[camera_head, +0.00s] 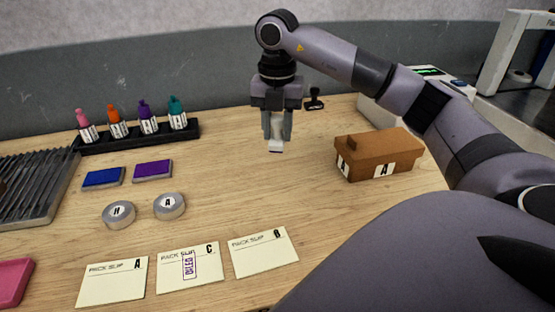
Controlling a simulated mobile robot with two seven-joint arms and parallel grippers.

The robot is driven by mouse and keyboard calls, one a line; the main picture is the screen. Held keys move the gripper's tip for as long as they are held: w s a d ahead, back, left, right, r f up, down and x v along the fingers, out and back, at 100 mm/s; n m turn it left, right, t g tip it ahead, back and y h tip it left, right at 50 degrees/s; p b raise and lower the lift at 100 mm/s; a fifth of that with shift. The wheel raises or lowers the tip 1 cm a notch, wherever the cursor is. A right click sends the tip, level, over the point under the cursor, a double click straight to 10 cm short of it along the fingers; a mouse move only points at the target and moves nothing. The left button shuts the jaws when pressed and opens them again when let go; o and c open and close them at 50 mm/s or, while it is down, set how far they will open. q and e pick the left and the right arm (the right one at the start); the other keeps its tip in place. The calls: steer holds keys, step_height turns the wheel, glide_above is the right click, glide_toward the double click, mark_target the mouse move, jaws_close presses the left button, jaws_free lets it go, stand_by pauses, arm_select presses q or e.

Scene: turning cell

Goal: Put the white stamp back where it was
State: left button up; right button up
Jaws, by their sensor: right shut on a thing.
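My right gripper (277,130) reaches in from the right and points down over the middle of the table. It is shut on the white stamp (276,146), whose lower end shows between and below the fingers. The stamp seems to be held a little above the table, though the exact gap is hard to tell. Pack slip C (170,276) lies at the front with a purple stamped mark (188,265) on it. Pack slip A (112,288) and pack slip B (270,258) show no mark. My left gripper is out of view.
A black stamp (314,101) stands behind the gripper. A brown box (385,150) is at the right. Blue (103,178) and purple (152,169) pads, two round tins (119,214) and a black rack (132,139) of several bottles are left. The table's middle is clear.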

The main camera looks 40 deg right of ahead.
mark_target(278, 116)
step_height(278, 116, down, 8)
steer(key=shift+r, duration=0.25)
steer(key=shift+f, duration=0.1)
steer(key=o, duration=0.8)
steer(key=shift+f, duration=0.1)
steer(key=shift+o, duration=0.2)
step_height(278, 116, up, 12)
steer(key=shift+r, duration=0.2)
steer(key=shift+s, duration=0.1)
